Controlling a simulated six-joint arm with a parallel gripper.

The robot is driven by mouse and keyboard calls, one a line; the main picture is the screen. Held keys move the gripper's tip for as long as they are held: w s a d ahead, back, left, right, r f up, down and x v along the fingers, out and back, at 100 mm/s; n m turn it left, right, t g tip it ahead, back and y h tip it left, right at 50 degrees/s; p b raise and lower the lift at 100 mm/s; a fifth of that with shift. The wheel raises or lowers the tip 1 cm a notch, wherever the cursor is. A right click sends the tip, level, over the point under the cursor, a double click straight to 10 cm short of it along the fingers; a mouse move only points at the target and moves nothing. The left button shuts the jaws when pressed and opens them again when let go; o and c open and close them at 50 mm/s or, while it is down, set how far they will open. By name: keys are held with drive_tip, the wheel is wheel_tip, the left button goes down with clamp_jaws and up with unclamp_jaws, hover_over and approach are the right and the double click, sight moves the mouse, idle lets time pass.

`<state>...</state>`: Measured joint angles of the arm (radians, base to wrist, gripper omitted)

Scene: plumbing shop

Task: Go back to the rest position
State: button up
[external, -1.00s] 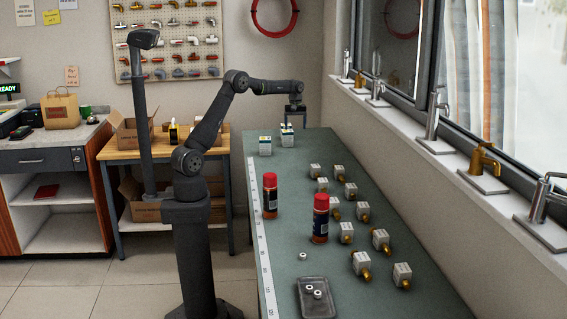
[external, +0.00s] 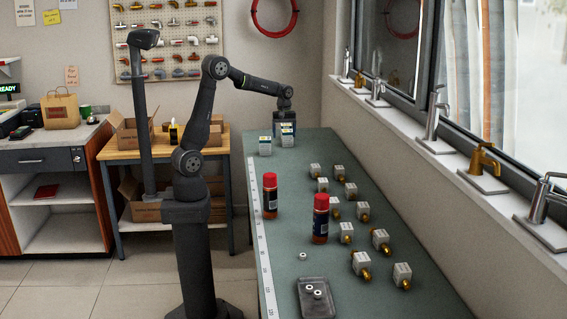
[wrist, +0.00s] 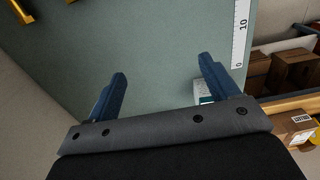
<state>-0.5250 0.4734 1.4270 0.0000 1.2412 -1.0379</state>
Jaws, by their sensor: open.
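My gripper (external: 284,120) is at the far end of the green counter (external: 305,205), pointing down just behind two small white boxes. The left white box (external: 265,146) and the right white box (external: 288,135) stand on the counter. In the wrist view part of a white box (wrist: 201,96) shows beside the right finger, which hides some of it. I cannot tell whether the gripper touches the right box.
Two red-capped cans (external: 270,195) (external: 320,218) and several white valve boxes with brass ends (external: 361,263) stand along the counter. A grey tray (external: 314,308) holds small rings at the near end. The windowsill with taps (external: 430,145) runs along the right.

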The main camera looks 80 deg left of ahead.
drive_tip(key=s+d+f, duration=0.2)
drive_tip(key=s+d, duration=0.7)
drive_tip(key=shift+d, duration=0.15)
drive_tip(key=o, duration=0.4)
drive_tip(key=shift+o, duration=0.2)
drive_tip(key=s+a+r+t+y, duration=0.1)
drive_tip(key=s+a+r, duration=0.3)
drive_tip(key=a+r, duration=0.25)
drive_tip(key=s+a+r+t, duration=0.2)
drive_tip(key=s+a+r, duration=0.1)
drive_tip(key=a+r, duration=0.4)
drive_tip(key=s+a+r+t+y, duration=0.1)
drive_tip(key=s+a+r, duration=0.3)
drive_tip(key=a+r, duration=0.3)
drive_tip(key=x, duration=1.1)
drive_tip(key=shift+a, duration=0.35)
drive_tip(key=v, duration=0.9)
drive_tip(key=shift+d+r, duration=0.15)
drive_tip(key=shift+r, duration=0.2)
